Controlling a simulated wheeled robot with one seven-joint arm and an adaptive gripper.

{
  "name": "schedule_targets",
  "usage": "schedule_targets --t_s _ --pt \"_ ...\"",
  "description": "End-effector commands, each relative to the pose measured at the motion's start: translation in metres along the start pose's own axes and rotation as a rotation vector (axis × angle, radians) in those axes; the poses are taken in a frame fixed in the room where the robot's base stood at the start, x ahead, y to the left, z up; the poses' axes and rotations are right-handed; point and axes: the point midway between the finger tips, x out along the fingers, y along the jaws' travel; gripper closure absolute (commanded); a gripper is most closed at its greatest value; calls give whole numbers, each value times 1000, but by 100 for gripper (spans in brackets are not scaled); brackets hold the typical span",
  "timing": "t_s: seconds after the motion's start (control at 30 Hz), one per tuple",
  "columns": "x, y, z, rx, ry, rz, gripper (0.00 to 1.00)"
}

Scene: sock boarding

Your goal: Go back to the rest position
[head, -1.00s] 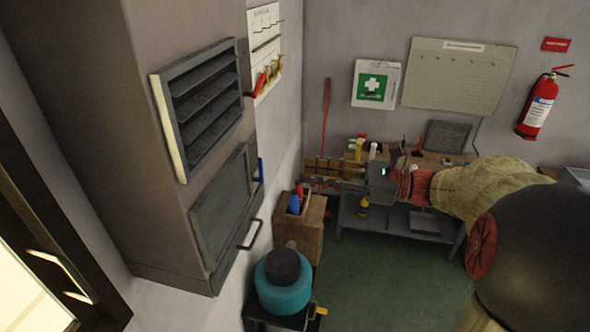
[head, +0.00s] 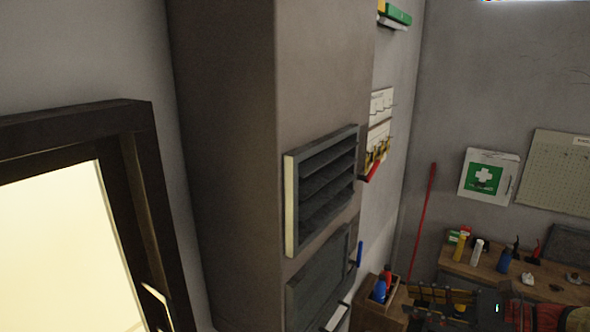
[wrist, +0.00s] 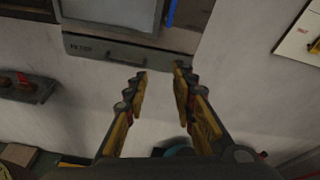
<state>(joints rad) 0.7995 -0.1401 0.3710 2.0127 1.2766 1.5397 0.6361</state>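My gripper (head: 412,303) shows at the lower right of the head view, reaching left in front of the workbench and wooden box. The wrist view shows its two yellow-and-black fingers (wrist: 161,75) spread apart with nothing between them. Beyond the fingertips in that view are a pale wall and a grey flap (wrist: 110,48) with a dark handle. Most of my arm lies outside the head view's lower right edge.
A tall cabinet column with a slatted grey rack (head: 325,190) stands left of my gripper. A wooden box (head: 369,312) holds bottles. Behind is a workbench (head: 490,268) with several small items. A bright doorway (head: 60,240) is at the left.

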Motion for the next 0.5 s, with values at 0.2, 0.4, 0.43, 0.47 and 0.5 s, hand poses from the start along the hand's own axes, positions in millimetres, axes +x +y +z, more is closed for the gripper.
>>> schedule_targets --t_s 0.2,0.4,0.43,0.47,0.5 --pt "1 96 -101 -421 406 295 74" --pt "-12 168 -179 -967 678 681 74" --pt "-14 173 -187 -1043 705 730 74" --pt "-15 179 -194 -1115 728 776 74" --pt "-17 184 -202 -1209 757 832 74"
